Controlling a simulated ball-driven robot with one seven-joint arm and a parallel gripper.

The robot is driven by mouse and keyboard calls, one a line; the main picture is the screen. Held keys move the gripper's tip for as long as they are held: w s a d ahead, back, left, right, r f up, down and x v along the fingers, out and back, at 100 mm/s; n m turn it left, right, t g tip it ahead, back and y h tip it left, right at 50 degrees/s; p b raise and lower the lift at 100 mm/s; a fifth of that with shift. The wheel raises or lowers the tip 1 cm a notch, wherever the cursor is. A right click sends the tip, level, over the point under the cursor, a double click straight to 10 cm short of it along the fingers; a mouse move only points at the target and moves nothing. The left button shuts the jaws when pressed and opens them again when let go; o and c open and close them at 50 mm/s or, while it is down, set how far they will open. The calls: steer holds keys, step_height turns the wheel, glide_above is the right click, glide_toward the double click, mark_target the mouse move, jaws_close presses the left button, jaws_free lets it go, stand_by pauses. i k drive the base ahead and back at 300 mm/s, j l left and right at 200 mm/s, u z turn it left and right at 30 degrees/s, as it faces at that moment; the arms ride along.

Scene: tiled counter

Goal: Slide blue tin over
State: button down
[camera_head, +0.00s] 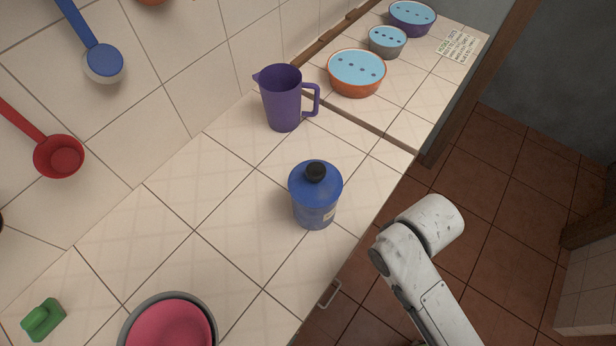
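The blue tin (314,198) is a round, shiny blue container with a black knob on top and a small pale label low on its side. It stands upright on the tiled counter (215,220), close to the counter's front edge. Part of my white arm shows at the lower right, beyond the front edge and apart from the tin. My gripper is not visible in this view.
A purple jug (283,98) stands behind the tin. Bowls, including an orange one (356,74), stand on the far section. A pink-filled bowl (170,325) and green object (43,319) are at the near left. Ladles hang on the wall. Counter left of the tin is clear.

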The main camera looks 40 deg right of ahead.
mark_target(311, 219)
steer(key=k+j+z, duration=0.3)
steer(key=j, duration=0.2)
steer(key=k+j+z, duration=0.3)
steer(key=k+j, duration=0.1)
steer(key=j, duration=0.1)
